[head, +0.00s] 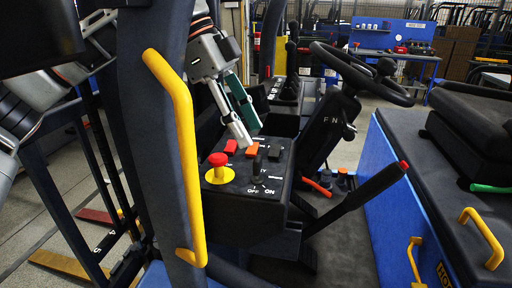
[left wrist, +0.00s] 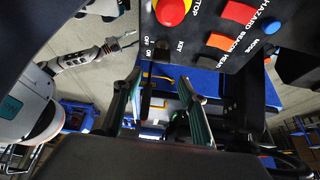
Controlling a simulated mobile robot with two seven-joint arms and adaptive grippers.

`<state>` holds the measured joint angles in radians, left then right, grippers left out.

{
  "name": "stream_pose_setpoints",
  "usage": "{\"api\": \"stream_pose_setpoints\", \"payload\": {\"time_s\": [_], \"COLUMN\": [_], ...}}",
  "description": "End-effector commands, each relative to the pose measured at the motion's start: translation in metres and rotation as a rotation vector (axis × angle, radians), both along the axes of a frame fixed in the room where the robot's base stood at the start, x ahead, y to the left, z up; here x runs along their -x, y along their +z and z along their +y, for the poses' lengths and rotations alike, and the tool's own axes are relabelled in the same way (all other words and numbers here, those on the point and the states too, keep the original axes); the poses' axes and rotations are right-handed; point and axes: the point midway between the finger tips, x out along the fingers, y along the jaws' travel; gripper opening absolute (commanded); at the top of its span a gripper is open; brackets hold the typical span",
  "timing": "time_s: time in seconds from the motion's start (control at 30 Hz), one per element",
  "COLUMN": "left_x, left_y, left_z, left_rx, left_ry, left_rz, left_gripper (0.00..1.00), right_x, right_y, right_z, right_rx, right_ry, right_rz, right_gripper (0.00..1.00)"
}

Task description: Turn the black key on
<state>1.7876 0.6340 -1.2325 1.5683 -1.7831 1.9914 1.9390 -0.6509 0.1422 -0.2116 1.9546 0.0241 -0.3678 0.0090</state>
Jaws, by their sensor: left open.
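The black key (head: 257,165) stands up from the dark control panel (head: 235,188), to the right of the red stop button with its yellow base (head: 218,168). OFF and ON are printed below the key. Which mark it points to I cannot tell. My left gripper (head: 251,137) is open and points down over the panel, its fingertips just above and behind the key. An arm of mine ends in a small gripper (left wrist: 122,42) at the left there.
Red and orange rocker switches (head: 252,150) sit close beside the gripper. A yellow grab handle (head: 180,130) on a dark post stands in front at the left. The steering wheel (head: 360,75) and a red-tipped lever (head: 360,190) are at the right.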

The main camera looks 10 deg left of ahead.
Motion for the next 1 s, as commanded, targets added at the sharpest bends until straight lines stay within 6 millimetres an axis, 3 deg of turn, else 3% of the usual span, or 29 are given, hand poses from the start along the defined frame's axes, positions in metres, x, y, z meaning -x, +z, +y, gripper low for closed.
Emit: {"api": "stream_pose_setpoints", "payload": {"time_s": [0.17,0.7,1.0], "left_x": [0.003,0.003,0.003], "left_y": [-0.005,-0.068,-0.073], "left_z": [0.01,-0.016,-0.018], "left_rx": [-0.081,-0.08,-0.079], "left_ry": [0.052,0.051,0.051], "left_rz": [0.013,0.014,0.012], "left_gripper": [0.42,0.42,0.42], "right_x": [-0.003,-0.004,-0.003], "right_y": [0.003,0.011,0.01], "right_z": [0.0,0.002,0.002], "right_rx": [-0.001,-0.006,-0.006], "right_ry": [0.0,-0.001,-0.001], "right_rz": [-0.006,-0.012,-0.011], "right_gripper": [0.4,0.4,0.4]}}
